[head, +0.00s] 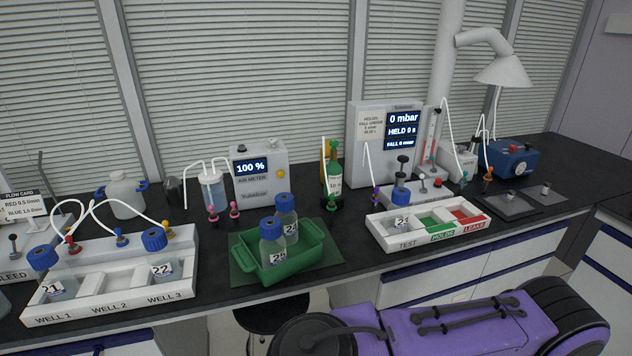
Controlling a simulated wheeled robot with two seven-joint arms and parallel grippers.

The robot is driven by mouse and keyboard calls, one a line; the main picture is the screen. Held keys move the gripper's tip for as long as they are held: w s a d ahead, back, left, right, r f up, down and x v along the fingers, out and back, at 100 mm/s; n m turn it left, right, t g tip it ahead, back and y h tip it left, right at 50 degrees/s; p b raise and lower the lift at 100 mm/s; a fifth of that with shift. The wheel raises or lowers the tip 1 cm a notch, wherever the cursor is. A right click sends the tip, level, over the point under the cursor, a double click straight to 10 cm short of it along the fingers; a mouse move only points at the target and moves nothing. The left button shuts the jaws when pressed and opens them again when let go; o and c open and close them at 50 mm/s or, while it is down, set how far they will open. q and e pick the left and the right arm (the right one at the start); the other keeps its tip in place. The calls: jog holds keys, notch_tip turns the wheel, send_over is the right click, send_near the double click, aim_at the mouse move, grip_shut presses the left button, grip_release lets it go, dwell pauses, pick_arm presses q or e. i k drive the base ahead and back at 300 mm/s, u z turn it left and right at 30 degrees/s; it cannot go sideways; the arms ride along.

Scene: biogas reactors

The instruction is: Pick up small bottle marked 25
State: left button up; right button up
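Two small clear bottles with blue caps stand upright in a green tray (262,275) at the middle of the bench. The front bottle (271,246) has a label starting with 2; its second digit is unclear. The rear bottle (290,229) is partly hidden behind it, and its label is also too small to read surely. I cannot tell which of them is marked 25. Bottles marked 21 (58,285) and 22 (161,268) stand in the well rack at left. Another bottle (401,222) stands in the TEST slot. Neither gripper is in view.
The white well rack (120,306) is left of the tray, its middle slot empty. The white TEST, HOLDS and LEAKS rack (430,243) is at right. A meter box (260,176) and a green cylinder (334,178) stand behind. Dark bench top shows between the racks and tray.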

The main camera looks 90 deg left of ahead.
aim_at(274, 251)
jog(key=k, duration=0.5)
jog(key=u, duration=0.7)
